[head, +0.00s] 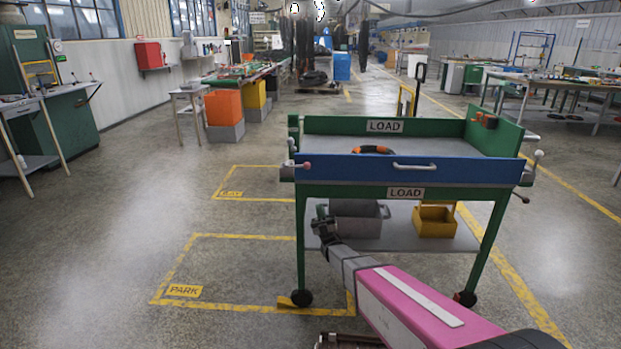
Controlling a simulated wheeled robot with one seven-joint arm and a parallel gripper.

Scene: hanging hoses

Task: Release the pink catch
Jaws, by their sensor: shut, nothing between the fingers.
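A small pink knob (306,165), which looks like the pink catch, sits at the left end of the cart's blue front panel (350,172), beside a grey block (287,173). The panel stands upright across the front of the green cart. My arm reaches up from the lower right, and my gripper (321,212) is below the knob, near the cart's front left leg and lower shelf. The gripper is shut and empty, and apart from the knob. Its fingertips are small and dark here, so their exact distance from the leg is unclear.
An orange and black item (371,149) lies on the cart's top. A grey bin (358,226) and yellow bin (435,221) stand on the lower shelf.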

